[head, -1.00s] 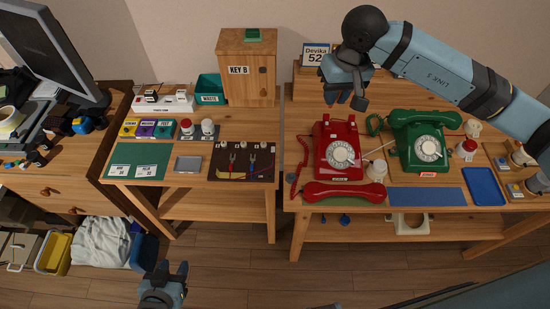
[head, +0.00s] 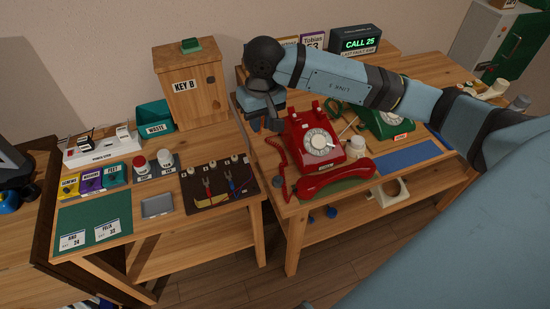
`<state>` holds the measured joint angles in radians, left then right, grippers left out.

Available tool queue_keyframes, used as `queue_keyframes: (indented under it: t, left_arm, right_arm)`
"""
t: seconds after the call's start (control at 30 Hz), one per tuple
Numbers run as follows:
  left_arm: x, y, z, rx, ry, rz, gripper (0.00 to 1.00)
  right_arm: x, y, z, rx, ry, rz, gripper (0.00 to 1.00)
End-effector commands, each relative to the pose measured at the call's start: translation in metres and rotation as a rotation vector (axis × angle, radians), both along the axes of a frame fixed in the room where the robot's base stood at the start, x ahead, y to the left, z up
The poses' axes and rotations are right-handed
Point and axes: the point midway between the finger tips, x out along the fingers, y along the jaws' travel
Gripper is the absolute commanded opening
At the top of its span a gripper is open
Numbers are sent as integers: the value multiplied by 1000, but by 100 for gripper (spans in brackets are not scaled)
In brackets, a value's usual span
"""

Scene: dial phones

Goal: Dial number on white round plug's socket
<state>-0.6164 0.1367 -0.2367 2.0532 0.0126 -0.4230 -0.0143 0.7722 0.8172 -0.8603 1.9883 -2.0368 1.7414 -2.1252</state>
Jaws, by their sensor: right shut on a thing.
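A red dial phone (head: 317,147) stands on the right table, its dial facing me. Its red handset (head: 335,180) lies off the cradle in front of it. A green dial phone (head: 391,122) stands to its right, partly hidden by my right arm. My right gripper (head: 265,122) points down beside the red phone's left rear, above the table. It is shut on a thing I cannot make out. A white power strip (head: 102,151) with plugs stands on the left table. A dark board (head: 220,194) there has white pegs and red and blue leads. I cannot identify the white round plug or its socket.
A CALL 25 display (head: 356,42) stands at the back. The KEY B box (head: 190,90) and teal waste bin (head: 155,117) stand left of my right gripper. A green mat (head: 85,222) carries name cards. The blue mat (head: 410,156) is clear.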

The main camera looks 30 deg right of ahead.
Motion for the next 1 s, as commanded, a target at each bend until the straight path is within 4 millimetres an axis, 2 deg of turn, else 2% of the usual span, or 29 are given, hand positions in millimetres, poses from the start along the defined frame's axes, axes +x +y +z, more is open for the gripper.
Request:
queue_keyframes:
  t: [0.03, 0.1, 0.23, 0.4, 0.5, 0.77, 1.0]
  left_arm:
    - [1, -3, -31, -6, -5, -4, 78]
    - [2, -6, -47, -12, -6, -6, 78]
    - [4, -8, -71, -22, -14, -6, 78]
    - [6, -10, -89, -28, -21, -7, 78]
    - [7, -11, -93, -32, -22, -7, 78]
    - [7, -12, -90, -35, -29, -8, 78]
    - [8, -13, -94, -40, -30, -9, 78]
  right_arm:
    - [-2, -6, -40, -6, 9, -17, 0]
    - [-5, -12, -68, -15, 20, -40, 0]
    - [-10, -24, -111, -31, 39, -80, 0]
    - [-15, -36, -148, -48, 56, -118, 0]
    - [-16, -39, -158, -53, 61, -131, 0]
    - [-18, -41, -165, -56, 65, -138, 0]
    - [-18, -41, -182, -56, 66, -137, 0]
